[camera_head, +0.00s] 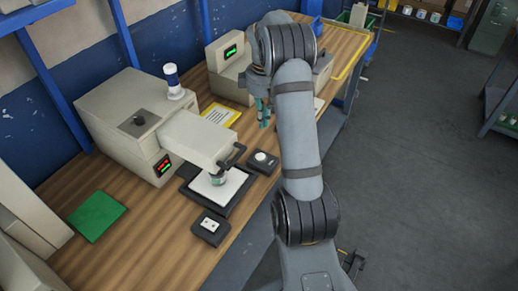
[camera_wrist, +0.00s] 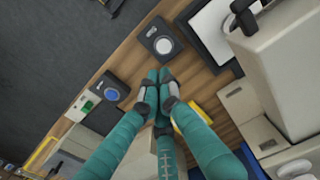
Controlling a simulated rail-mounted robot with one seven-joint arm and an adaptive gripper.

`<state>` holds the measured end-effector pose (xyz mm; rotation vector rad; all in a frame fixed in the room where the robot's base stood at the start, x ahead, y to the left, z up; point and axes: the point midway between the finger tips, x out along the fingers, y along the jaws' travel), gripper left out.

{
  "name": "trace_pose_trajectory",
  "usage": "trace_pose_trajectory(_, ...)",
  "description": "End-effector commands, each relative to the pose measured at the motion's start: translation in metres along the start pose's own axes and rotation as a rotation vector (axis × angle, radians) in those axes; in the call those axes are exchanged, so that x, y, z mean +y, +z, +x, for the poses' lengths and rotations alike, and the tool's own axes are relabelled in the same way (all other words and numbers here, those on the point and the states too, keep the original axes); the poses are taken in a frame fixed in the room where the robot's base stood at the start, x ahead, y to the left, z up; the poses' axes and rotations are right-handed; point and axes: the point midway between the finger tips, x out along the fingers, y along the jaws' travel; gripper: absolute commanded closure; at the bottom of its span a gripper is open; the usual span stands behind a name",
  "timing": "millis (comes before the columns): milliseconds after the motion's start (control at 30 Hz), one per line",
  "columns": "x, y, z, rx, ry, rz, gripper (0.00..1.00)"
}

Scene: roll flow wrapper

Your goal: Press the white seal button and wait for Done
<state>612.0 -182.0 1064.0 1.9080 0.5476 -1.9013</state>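The white seal button (camera_head: 261,157) sits on a small black box at the table's front edge, right of the sealing machine (camera_head: 140,120). In the wrist view the white button (camera_wrist: 164,46) lies just beyond the fingertips, uncovered. My gripper (camera_head: 264,117) hangs above the table, behind and right of the button in the head view. Its teal fingers (camera_wrist: 159,78) are drawn together with nothing between them, and they appear apart from the button.
A black tray with a white pad (camera_head: 232,184) lies under the machine's head, with a small jar (camera_head: 218,178) on it. Another black control box (camera_head: 211,226) stands in front. A blue button (camera_wrist: 112,94) shows in the wrist view. A second machine (camera_head: 228,65) stands behind.

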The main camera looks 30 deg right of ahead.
Motion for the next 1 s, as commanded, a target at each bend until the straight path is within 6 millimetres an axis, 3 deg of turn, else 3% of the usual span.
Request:
trace_pose_trajectory(267,-0.002,-0.001,0.015,-0.002,-0.004,-0.002,1.00)
trace_pose_trajectory(700,-0.003,0.000,0.101,-0.004,-0.005,-0.002,1.00)
trace_pose_trajectory(1000,-0.001,-0.001,0.135,0.000,-0.001,-0.003,1.00)
